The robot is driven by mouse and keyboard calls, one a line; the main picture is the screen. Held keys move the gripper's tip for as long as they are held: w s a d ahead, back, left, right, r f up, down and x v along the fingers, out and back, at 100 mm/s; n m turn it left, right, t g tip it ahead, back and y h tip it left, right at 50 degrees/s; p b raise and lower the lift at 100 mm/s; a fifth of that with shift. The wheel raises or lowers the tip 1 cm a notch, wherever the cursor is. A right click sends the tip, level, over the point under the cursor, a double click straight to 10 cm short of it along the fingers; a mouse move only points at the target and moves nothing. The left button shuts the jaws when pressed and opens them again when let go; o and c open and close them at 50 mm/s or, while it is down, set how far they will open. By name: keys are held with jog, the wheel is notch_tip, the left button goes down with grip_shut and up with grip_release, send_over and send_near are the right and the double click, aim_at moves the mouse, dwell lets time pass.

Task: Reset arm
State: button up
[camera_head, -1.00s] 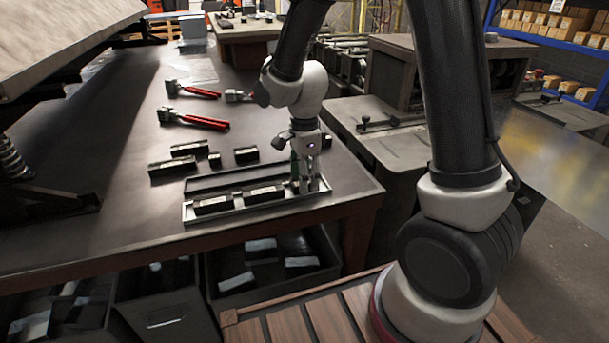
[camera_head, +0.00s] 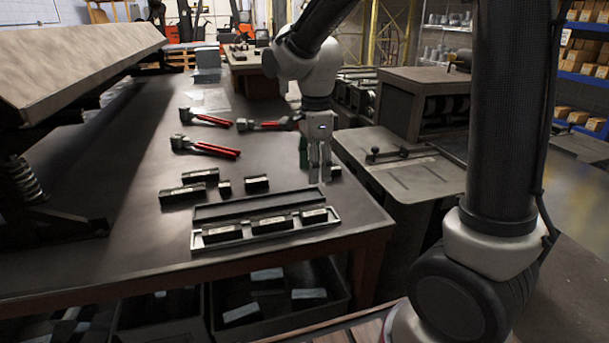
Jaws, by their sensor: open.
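My gripper (camera_head: 320,176) points straight down above the right part of the workbench, behind the right end of the tray. It is open and empty, and its fingers are apart from the tray. The long shallow tray (camera_head: 210,243) lies near the front edge of the workbench (camera_head: 125,240). In it are three black blocks in a row: a left block (camera_head: 222,234), a middle block (camera_head: 272,224) and a right block (camera_head: 313,215). A dark green object stands just behind my fingers, partly hidden.
Several loose black blocks (camera_head: 183,193) lie behind the tray. Red-handled tools (camera_head: 205,147) lie further back. A grey machine (camera_head: 400,165) stands at right. Bins (camera_head: 235,305) with blocks sit under the bench.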

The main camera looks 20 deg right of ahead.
jog(key=s+d+r+n+t, duration=0.2)
jog(key=s+d+r+n, duration=0.2)
jog(key=s+d+n, duration=0.3)
jog(key=s+d+r+n+t, duration=0.2)
jog(key=s+d+r+n, duration=0.3)
jog(key=s+d+n, duration=0.3)
jog(key=s+n, duration=0.3)
jog(key=s, duration=0.1)
jog(key=shift+r, duration=0.2)
